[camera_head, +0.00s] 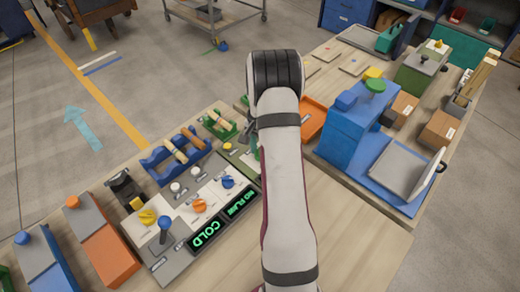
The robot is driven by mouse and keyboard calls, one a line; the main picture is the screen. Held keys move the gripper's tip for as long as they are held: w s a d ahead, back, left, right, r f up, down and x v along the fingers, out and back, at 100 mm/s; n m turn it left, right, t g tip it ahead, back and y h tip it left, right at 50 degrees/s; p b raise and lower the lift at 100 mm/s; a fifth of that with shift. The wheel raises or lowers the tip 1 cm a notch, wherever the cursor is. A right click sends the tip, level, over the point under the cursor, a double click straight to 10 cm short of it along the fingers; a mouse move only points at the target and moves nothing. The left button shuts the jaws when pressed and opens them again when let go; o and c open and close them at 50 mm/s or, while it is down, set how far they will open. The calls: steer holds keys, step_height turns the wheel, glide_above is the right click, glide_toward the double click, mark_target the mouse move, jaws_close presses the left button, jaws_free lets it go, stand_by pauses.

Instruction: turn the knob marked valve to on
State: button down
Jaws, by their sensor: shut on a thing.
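My gripper (248,131) shows only in part, as dark metal at the left edge of my pale arm. It is shut, low over the far right end of the control panel (215,219). What it holds is mostly hidden by my arm; I take it for the valve knob, but its mark cannot be seen. A green plate (243,158) runs behind the arm there. The panel carries a yellow knob (147,217), an orange knob (199,206) and a blue knob (228,182); their labels are too small to read. Its displays read COLD (208,236) and NO FLOW (241,203).
A blue-topped lever (165,224) stands on the panel. A blue rack of turned wood (177,157) is behind it. Orange (101,246) and blue (46,267) boxes stand left. A blue machine (348,134) is right of my arm. Bare bench (352,240) lies front right.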

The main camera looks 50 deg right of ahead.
steer(key=shift+m, duration=0.4)
steer(key=shift+c, duration=2.1)
jaws_free()
steer(key=shift+r, duration=0.1)
step_height(320, 180, up, 16)
steer(key=shift+f, duration=0.2)
steer(key=shift+a, duration=0.1)
